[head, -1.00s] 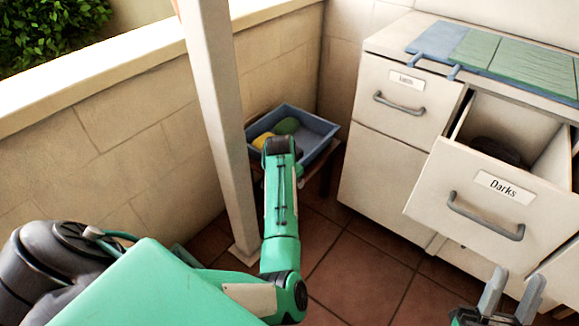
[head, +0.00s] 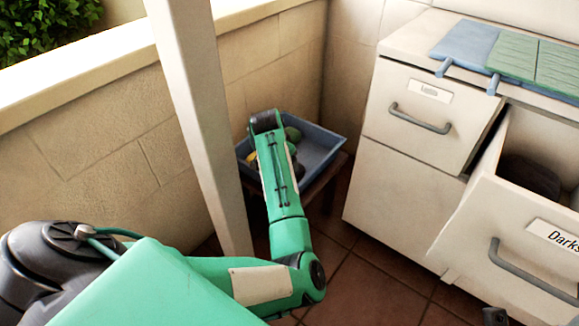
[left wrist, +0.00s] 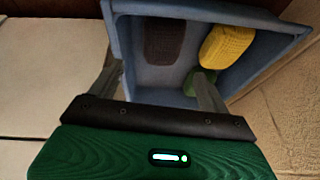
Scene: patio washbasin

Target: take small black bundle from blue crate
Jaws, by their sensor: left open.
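The blue crate (head: 322,152) sits low in the corner by the wall, partly hidden by my left arm in the head view. In the left wrist view the crate (left wrist: 275,25) fills the upper middle. The small black bundle (left wrist: 165,38) lies inside it, at the left, looking dark brown-grey. My left gripper (left wrist: 158,85) is open and empty, its fingers at the crate's near side with the bundle beyond and between them. The head view hides this gripper behind my forearm. My right gripper's fingers are out of view.
A yellow bundle (left wrist: 227,45) and a green bundle (left wrist: 197,78) also lie in the crate. A white post (head: 205,130) stands left of my forearm. The open drawer labelled Darks (head: 535,245) holds a dark item (head: 530,176). A cabinet (head: 395,190) stands right of the crate.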

